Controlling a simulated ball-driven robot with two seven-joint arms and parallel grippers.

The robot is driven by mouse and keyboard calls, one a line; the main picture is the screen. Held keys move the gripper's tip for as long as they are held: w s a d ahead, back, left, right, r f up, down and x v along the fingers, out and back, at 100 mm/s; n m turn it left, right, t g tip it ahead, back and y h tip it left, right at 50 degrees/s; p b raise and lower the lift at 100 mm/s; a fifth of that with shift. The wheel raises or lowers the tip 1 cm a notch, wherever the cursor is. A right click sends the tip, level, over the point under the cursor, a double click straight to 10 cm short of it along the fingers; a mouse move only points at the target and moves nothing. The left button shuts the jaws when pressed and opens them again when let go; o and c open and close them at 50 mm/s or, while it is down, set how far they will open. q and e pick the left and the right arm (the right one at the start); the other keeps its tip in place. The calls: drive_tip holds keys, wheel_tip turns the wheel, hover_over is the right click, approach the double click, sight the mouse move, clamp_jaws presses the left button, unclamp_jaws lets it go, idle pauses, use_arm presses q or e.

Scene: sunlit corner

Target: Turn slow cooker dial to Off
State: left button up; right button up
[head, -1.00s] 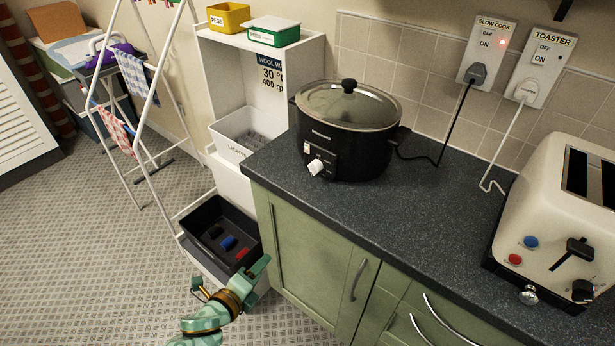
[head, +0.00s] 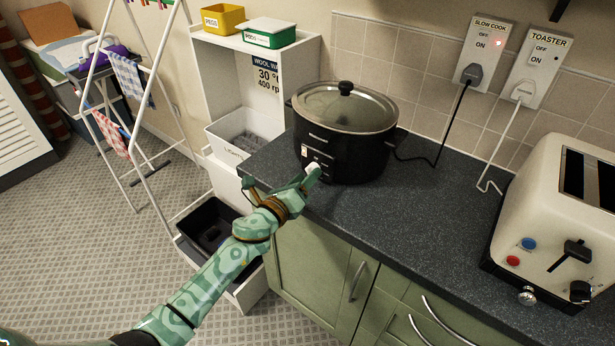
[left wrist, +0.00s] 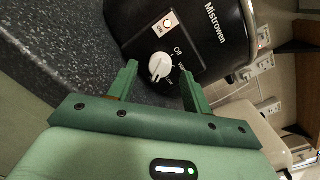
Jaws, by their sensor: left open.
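The black slow cooker (head: 345,150) with a glass lid stands on the dark counter. Its white dial (left wrist: 160,65) is on the front face, and the left wrist view shows "Off" printed at its upper right with other settings below. I cannot tell for sure which mark the dial points to. My left gripper (head: 294,184) is in front of the cooker, partly covering the dial in the head view. In the left wrist view its two fingers are apart, with the dial seen between them; contact is unclear. My right gripper is not in view.
A red and white "ON" switch (left wrist: 165,22) sits beside the dial. The slow cooker's wall socket (head: 482,52) shows a red light. A cream toaster (head: 530,215) stands at the right. The counter (head: 420,215) between is clear. Shelves with bins (head: 245,135) stand left.

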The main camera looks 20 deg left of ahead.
use_arm(q)
drive_tip(key=shift+w+d, duration=0.25)
drive_tip(key=shift+w, duration=0.45)
drive_tip(key=c, duration=1)
drive_tip(key=shift+o, duration=0.2)
